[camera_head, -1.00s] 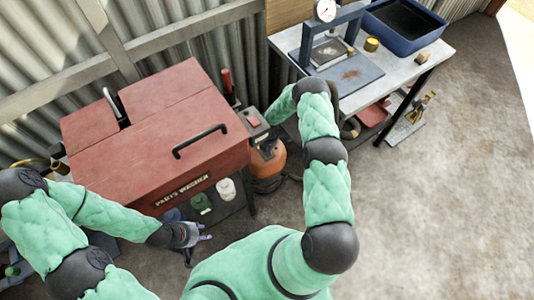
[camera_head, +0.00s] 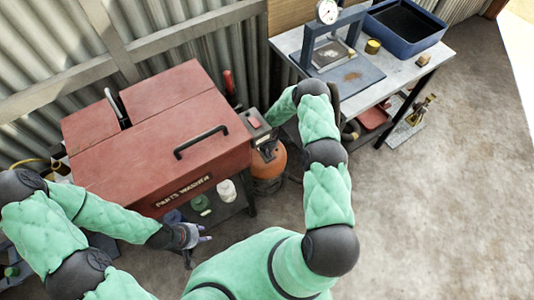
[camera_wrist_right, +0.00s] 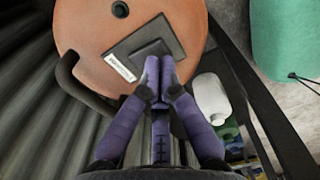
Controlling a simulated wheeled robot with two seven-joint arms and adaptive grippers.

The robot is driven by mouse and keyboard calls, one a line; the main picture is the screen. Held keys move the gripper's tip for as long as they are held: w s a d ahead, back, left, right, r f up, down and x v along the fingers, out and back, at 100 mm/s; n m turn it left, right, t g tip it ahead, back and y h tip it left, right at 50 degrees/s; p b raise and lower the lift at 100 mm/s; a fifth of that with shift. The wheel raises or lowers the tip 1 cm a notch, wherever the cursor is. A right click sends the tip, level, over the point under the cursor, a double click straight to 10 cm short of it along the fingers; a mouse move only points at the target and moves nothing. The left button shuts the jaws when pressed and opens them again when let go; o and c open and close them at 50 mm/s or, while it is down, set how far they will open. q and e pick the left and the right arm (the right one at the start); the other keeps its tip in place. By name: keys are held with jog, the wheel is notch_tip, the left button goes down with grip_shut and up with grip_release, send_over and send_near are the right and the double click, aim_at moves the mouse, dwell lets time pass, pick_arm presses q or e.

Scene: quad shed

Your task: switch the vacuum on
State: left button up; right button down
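The vacuum (camera_head: 267,166) is an orange canister on the floor beside the right end of the red parts washer. In the right wrist view its round orange top (camera_wrist_right: 85,32) fills the upper middle. A black switch plate with a raised black rocker (camera_wrist_right: 151,50) and a white label sits on that top. My right gripper (camera_wrist_right: 165,72) is shut and empty, its purple fingertips together over the plate's near edge by the rocker. I cannot tell whether they touch.
The red parts washer (camera_head: 160,150) stands close on the left, with a grey box with a red switch (camera_head: 254,122) at its right end. A white bottle (camera_wrist_right: 212,98) is beside the vacuum. A workbench (camera_head: 408,68) stands at the right. Floor is clear at right.

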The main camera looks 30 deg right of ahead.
jog(key=shift+f+b, duration=1.15)
jog(key=shift+f, duration=0.05)
dwell(1.1)
jog(key=shift+r+p, duration=2)
jog(key=shift+r, duration=1.5)
